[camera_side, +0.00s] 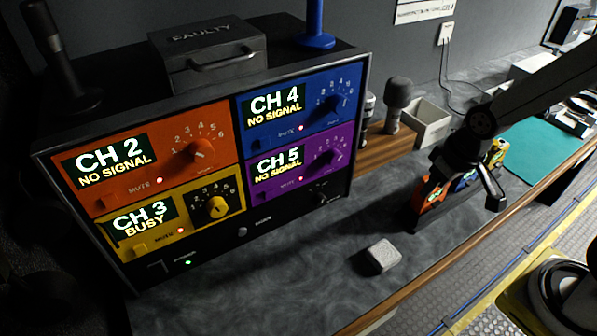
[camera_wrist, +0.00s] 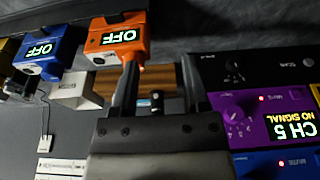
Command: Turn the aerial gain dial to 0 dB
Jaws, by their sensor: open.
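The rack's black strip carries a small dark knob (camera_side: 322,190) at its lower right, below the purple CH 5 panel (camera_side: 293,163). It may be the aerial gain dial; its lettering and setting are too small to read. A dark round knob (camera_wrist: 233,70) also shows on the black strip in the wrist view, beside the purple panel. My gripper (camera_side: 480,185) is to the right of the rack, well apart from the knob, by the coloured packs. In the wrist view my gripper (camera_wrist: 160,70) has its two fingers apart, with nothing clearly held between them.
Coloured packs, one orange (camera_wrist: 118,38) and one blue (camera_wrist: 50,52), both reading OFF, are close to my gripper. A pale grey block (camera_side: 383,255) lies on the bench before the rack. A microphone (camera_side: 397,100) and white bin (camera_side: 428,121) stand behind. The bench front is mostly clear.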

